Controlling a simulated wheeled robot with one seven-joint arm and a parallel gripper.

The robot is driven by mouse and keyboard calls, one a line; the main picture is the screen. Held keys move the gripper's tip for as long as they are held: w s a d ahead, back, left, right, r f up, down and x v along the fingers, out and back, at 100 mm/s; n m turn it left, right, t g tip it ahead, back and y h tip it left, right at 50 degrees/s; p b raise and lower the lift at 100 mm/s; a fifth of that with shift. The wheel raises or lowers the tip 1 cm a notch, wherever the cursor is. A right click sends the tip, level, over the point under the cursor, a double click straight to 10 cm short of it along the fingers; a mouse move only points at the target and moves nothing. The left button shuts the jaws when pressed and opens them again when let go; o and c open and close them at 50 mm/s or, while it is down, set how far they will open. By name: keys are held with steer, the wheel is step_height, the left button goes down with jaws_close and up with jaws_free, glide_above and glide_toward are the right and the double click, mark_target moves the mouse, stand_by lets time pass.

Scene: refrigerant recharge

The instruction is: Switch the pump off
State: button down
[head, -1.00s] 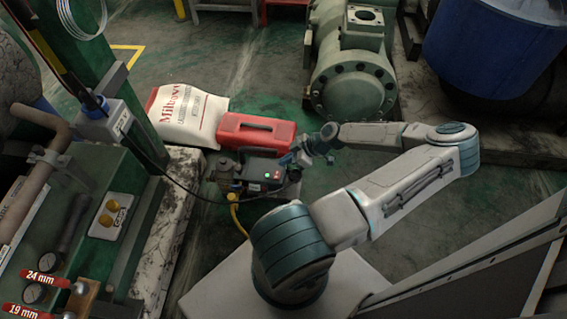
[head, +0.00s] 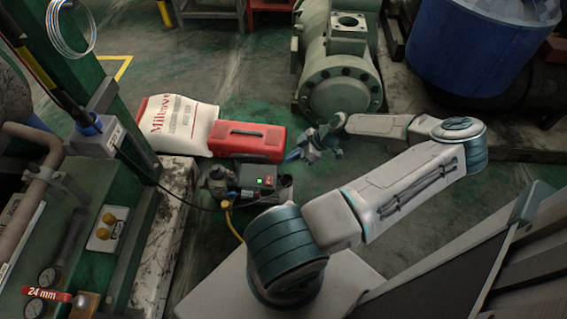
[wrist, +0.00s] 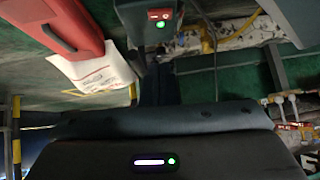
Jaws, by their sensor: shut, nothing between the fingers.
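The pump (head: 250,184) is a small dark unit with a box on top, on the floor beside the green frame. The box face carries a small red switch and a lit green light. In the wrist view the pump's box (wrist: 143,22) is at the top, with the red switch (wrist: 158,15) and green light (wrist: 160,25) on its face. The switch's position is too small to tell. My gripper (head: 293,155) is shut and empty, to the right of and apart from the pump. Its dark blue fingers (wrist: 160,84) point towards the box in the wrist view.
A red case (head: 247,139) and a white printed sack (head: 178,122) lie behind the pump. A yellow hose (head: 234,224) runs from the pump. The green frame with gauges (head: 70,230) stands left. A large green flanged machine (head: 340,85) stands behind my gripper.

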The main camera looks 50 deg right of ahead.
steer(key=w+a+r+m+g+h, duration=0.3)
steer(key=a+r+g+h, duration=0.45)
steer(key=a+r, duration=1)
steer(key=s+a+r+m+t+y, duration=0.1)
steer(key=s+a+r+m, duration=0.3)
steer(key=a+r, duration=1)
steer(key=shift+s+r+t, duration=0.5)
steer(key=shift+r+t, duration=0.25)
steer(key=shift+r, duration=0.1)
